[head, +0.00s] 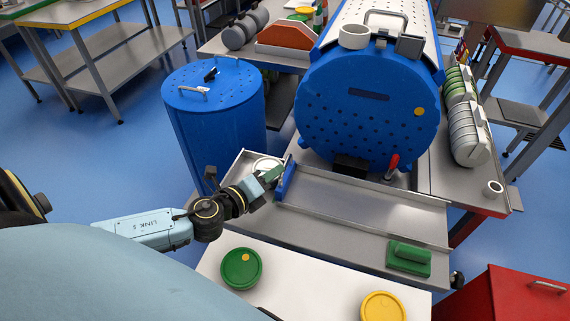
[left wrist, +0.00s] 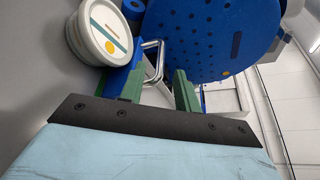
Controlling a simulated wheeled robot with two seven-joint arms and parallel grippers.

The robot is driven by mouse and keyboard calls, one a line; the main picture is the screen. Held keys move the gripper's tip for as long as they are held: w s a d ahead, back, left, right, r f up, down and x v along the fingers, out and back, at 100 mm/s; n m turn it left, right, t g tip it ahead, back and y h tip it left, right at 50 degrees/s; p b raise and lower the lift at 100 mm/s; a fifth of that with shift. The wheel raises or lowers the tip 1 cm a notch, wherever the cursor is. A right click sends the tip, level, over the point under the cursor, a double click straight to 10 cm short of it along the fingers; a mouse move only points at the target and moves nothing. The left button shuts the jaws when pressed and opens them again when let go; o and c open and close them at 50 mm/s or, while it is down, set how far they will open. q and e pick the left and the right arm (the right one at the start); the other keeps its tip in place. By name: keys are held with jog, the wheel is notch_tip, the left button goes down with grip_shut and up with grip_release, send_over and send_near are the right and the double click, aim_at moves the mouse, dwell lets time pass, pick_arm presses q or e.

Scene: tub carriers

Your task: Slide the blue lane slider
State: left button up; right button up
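The blue lane slider (head: 286,180) is a narrow upright blue plate at the left end of the grey tray (head: 360,205), below the large blue drum. My left gripper (head: 271,174) is right beside the slider, on its left. In the left wrist view, its two green fingers (left wrist: 158,88) stand apart, with a silver bar handle (left wrist: 160,46) showing between and beyond them. A blue piece (left wrist: 113,80), probably the slider, lies against the left finger. I cannot tell whether the fingers touch the handle. My right gripper is not in view.
A white round tub (head: 263,163) sits behind my left gripper. The perforated blue drum (head: 365,115) blocks the back. A red-handled lever (head: 393,162) stands at its base. Green (head: 240,270) and yellow (head: 382,307) lids lie in front, near a green block (head: 408,259). The tray right of the slider is clear.

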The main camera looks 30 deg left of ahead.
aim_at(285, 164)
pick_arm(q)
jog(key=shift+x, duration=2.95)
jog(key=shift+c, duration=0.2)
grip_shut()
